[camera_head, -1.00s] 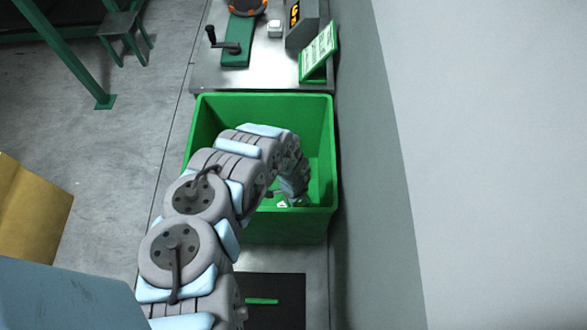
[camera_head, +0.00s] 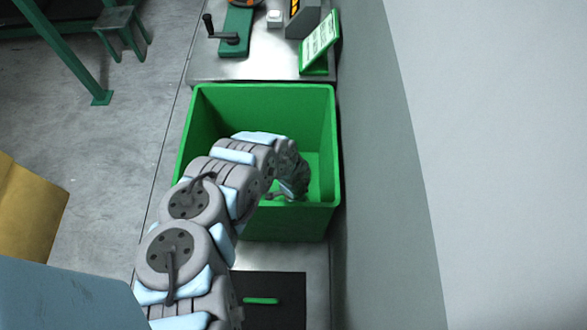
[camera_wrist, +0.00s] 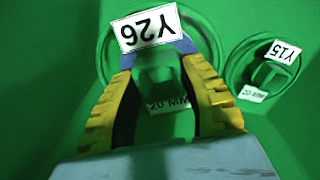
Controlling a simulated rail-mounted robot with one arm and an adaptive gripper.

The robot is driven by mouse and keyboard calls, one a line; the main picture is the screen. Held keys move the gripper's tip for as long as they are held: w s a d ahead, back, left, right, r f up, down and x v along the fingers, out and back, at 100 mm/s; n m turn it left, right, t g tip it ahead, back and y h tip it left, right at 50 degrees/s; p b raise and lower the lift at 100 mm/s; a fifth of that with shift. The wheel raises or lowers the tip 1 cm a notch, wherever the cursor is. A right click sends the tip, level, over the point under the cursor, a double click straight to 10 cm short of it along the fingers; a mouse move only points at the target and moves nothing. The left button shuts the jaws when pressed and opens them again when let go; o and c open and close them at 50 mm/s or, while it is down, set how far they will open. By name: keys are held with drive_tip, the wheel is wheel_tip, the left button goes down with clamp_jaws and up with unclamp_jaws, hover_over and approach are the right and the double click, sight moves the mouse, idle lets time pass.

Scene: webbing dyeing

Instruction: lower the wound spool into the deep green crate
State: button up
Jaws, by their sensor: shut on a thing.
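A blue-grey band shows at the fingertips, just under that label. A "20 MM" tag shows between the fingers. The green crate interior (camera_wrist: 45,110) fills the background. In the head view my arm hides the spool. I cannot tell whether the spool touches the crate floor.
A second, smaller-looking green spool (camera_wrist: 233,72) labelled Y15 lies to the right of the held spool. The steel table (camera_head: 260,68) behind the crate carries a hand crank (camera_head: 222,36) and a green sign stand (camera_head: 318,45). A grey wall runs close along the crate's right side.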

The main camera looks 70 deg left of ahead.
drive_tip(key=shift+f+b, duration=2.6)
drive_tip(key=shift+f, duration=1.05)
drive_tip(key=o, duration=1.2)
drive_tip(key=shift+o, duration=0.2)
drive_tip(key=shift+a, duration=0.1)
drive_tip(key=shift+r, duration=2.45)
drive_tip(key=shift+a+r, duration=0.1)
drive_tip(key=shift+r, duration=3.4)
